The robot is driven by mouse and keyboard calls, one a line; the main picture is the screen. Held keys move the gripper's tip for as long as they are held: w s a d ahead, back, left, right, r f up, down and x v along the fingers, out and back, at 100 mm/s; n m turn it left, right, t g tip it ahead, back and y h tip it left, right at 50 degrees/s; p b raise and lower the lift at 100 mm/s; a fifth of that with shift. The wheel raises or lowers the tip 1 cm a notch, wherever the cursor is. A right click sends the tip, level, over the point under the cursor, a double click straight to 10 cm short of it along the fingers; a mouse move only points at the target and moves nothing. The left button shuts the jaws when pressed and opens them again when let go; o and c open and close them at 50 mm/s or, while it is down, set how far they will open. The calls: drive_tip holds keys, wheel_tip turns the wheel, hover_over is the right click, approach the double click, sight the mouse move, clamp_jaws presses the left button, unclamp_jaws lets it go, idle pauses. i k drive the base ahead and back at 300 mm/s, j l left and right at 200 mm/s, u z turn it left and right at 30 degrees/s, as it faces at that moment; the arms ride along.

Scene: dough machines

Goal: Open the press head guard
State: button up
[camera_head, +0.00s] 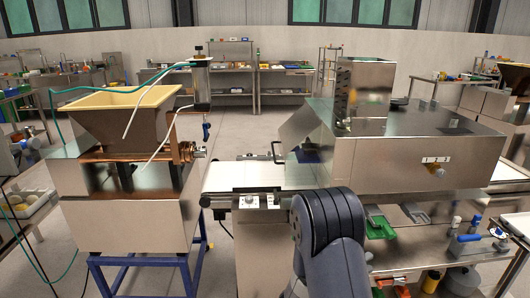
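The press machine (400,165) is a steel housing with a tall box on top, standing at the centre right. At its left end is a sloping steel panel (305,122), which looks like the press head guard. A black handle (276,153) sticks out at the lower left of this panel, above the white belt (240,177). I cannot tell from here how far the guard is open. A dark link of my arm rises at the bottom centre, in front of the machine, and hides part of its front. My gripper is not visible.
A dough machine with a tan hopper (125,98) stands at the left on a blue frame (150,265). Below the press, a shelf (440,255) holds green and grey trays and tools. Shelving (285,85) stands at the back.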

sight(306, 120)
drive_tip(key=i+u, duration=0.2)
drive_tip(key=i, duration=0.3)
drive_tip(key=i+l+u, duration=0.2)
drive_tip(key=i, duration=0.3)
drive_tip(key=i+l+u, duration=0.2)
drive_tip(key=i, duration=0.25)
drive_tip(key=i+l+u, duration=0.2)
drive_tip(key=i, duration=0.3)
